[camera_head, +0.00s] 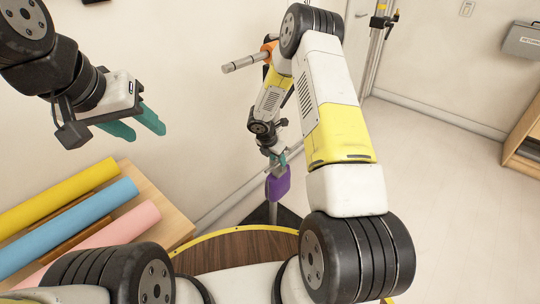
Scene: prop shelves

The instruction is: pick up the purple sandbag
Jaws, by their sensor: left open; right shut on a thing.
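The purple sandbag (278,184) hangs in the middle of the head view, in front of the pale wall and above a dark stand base. My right gripper (281,160) is shut on its top edge and holds it from above. The fingertips are small and partly hidden by the bag. My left gripper (145,125) is at the upper left, open and empty, with its teal fingers pointing right and down. It is well apart from the sandbag.
Yellow (60,195), blue (68,238) and pink (108,238) rolls lie on a wooden surface (172,215) at the left. A round brown top with a yellow rim (245,246) is in front. A metal stand rises at the back. The floor (440,190) at the right is clear.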

